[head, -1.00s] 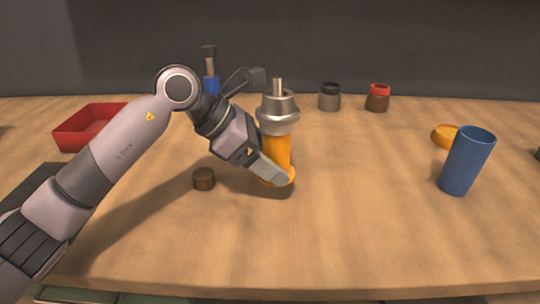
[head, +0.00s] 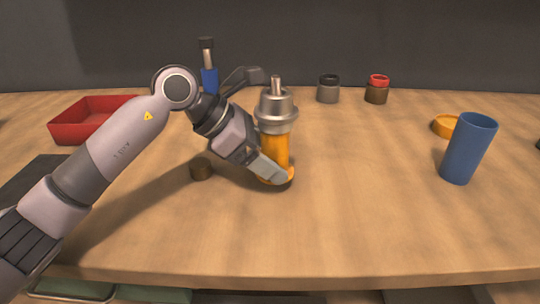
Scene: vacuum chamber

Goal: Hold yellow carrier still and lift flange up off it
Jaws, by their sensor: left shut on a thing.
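The yellow carrier (head: 275,150) stands upright on the wooden table, near the middle of the head view. The grey metal flange (head: 276,110), with a thin stem on top, sits on the carrier's upper end. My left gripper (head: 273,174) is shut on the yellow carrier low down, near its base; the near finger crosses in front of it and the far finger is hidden. My right gripper is not in view.
A red tray (head: 85,121) and a blue-handled item (head: 209,78) are behind my left arm. A blue cup (head: 468,148) and a yellow-orange round piece (head: 444,126) stand at right. Two small jars (head: 328,90) (head: 376,90) are behind. Table space between carrier and cup is clear.

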